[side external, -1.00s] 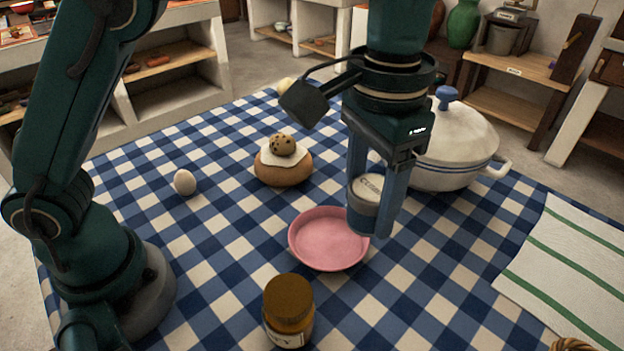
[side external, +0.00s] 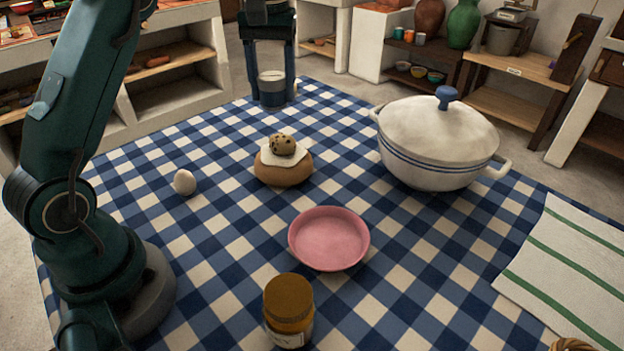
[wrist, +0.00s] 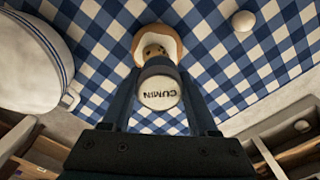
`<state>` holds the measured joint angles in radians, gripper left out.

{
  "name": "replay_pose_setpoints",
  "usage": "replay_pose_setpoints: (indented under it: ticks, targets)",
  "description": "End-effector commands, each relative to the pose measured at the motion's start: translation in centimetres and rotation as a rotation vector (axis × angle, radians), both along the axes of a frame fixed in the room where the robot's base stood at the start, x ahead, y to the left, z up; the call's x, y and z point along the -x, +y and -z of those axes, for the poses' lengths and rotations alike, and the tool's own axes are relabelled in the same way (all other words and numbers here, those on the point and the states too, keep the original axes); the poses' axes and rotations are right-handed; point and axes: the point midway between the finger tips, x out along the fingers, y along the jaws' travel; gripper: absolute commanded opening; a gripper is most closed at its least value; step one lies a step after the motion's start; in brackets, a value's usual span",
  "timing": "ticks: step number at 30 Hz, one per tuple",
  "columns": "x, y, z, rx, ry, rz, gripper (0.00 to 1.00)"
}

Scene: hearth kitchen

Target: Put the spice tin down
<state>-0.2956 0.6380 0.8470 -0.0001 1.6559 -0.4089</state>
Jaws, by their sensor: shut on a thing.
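The spice tin (side external: 272,90) is a small round tin with a pale lid and a dark blue side. Its lid reads CUMIN in the wrist view (wrist: 158,94). My gripper (side external: 273,98) is shut on it, one finger on each side, near the far edge of the checked cloth. The tin looks upright. I cannot tell whether its base touches the cloth or hangs above it.
A lidded white pot (side external: 437,150) is at right. A pink plate (side external: 329,240) and amber jar (side external: 288,310) are in front. A striped towel (side external: 575,270) lies right.

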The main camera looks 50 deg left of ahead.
Motion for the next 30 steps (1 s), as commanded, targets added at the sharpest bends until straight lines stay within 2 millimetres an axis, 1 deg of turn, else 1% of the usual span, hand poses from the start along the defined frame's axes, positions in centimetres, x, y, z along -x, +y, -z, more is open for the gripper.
replay_pose_setpoints:
  ticks: [1, 2, 3, 6, 9, 12, 15, 19, 28, 30]
  targets:
    - [0.5, 2.5, 0.0, 0.000, 0.000, -0.084, 0.02]
    - [0.8, 3.7, 0.0, 0.000, 0.000, -0.128, 0.02]
    - [1.3, 5.4, 0.0, 0.000, 0.000, -0.187, 0.02]
    - [2.7, 9.2, 0.0, 0.001, 0.001, -0.325, 0.02]
    - [4.3, 12.3, 0.0, 0.000, 0.000, -0.441, 0.02]
    - [5.7, 14.6, 0.0, 0.000, 0.000, -0.534, 0.02]
    - [7.1, 16.5, 0.0, 0.000, 0.000, -0.611, 0.02]
    - [8.8, 18.5, 0.0, 0.000, 0.000, -0.700, 0.02]
    - [8.7, 18.2, 3.0, 0.002, 0.004, -0.693, 0.02]
    - [8.7, 18.2, 4.2, 0.004, 0.005, -0.692, 0.02]
